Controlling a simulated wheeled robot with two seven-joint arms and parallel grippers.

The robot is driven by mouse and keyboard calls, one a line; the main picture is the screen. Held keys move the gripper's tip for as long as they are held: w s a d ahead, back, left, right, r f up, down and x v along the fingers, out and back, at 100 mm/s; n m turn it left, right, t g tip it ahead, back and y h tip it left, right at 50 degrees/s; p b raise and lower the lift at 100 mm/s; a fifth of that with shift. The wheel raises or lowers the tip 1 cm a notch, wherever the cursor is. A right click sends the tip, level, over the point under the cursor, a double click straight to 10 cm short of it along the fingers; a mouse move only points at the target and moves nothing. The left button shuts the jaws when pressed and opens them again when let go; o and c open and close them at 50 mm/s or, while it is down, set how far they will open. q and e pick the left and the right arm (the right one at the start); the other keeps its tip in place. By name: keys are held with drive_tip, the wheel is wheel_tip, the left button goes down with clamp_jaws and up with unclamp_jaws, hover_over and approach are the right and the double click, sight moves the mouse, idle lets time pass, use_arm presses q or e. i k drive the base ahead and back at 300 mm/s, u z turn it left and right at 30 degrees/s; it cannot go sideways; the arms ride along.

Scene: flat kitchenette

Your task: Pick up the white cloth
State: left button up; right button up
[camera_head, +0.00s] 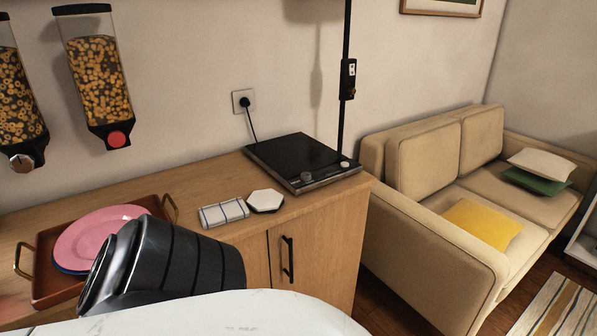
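The white cloth (223,212) lies folded on the wooden counter, in the middle of the view. It has thin dark stripes. A white hexagonal coaster-like piece (265,201) lies close to its right side. Neither of my grippers shows in the head view. A black link of mine stands in the lower left, in front of the counter and part of the tray.
A brown tray (46,252) with a pink plate (98,236) is left of the cloth. A black hotplate (298,158) stands to the right, plugged into the wall. Two cereal dispensers (93,75) hang above the counter. A beige sofa (425,165) is at the right.

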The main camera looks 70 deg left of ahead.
sight(211, 215)
drive_tip(key=i, duration=0.5)
drive_tip(key=u, duration=3.1)
